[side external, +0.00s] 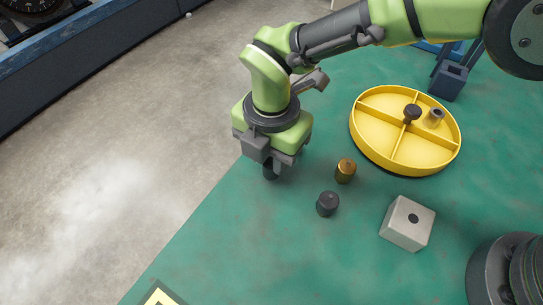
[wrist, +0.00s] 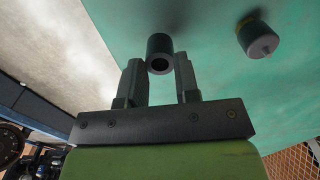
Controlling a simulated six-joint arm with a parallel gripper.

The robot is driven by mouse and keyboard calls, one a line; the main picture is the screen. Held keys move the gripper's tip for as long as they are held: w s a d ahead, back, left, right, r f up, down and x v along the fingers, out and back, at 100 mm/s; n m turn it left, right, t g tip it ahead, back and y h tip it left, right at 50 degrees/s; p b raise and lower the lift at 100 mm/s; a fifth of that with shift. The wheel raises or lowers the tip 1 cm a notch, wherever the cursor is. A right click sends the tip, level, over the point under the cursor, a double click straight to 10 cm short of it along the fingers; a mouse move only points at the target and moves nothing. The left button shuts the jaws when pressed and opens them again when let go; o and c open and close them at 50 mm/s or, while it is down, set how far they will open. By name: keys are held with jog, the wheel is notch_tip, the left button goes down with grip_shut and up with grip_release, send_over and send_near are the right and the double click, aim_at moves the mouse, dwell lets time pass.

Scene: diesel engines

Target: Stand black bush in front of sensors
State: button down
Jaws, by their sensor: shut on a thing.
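The black bush (wrist: 159,52), a hollow dark cylinder, is between the two fingertips of my gripper (wrist: 159,68) in the wrist view. In the side external view the bush (side external: 270,172) shows as a dark upright stub below my gripper (side external: 271,160), near the mat's left edge. I cannot tell whether it touches the mat. One cylinder with a pale end (wrist: 259,41) shows at upper right in the wrist view.
A round yellow divided tray (side external: 372,148) stands at the right with a dark knobbed part (side external: 411,113) and a metal bush (side external: 434,119) inside. A pale block with a hole (side external: 407,224) stands at lower right. The green mat (side external: 230,250) is clear in front.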

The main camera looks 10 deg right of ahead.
jog(key=shift+f, duration=0.85)
jog(key=shift+f, duration=0.15)
jog(key=c, duration=0.8)
grip_release()
jog(key=shift+c, duration=0.2)
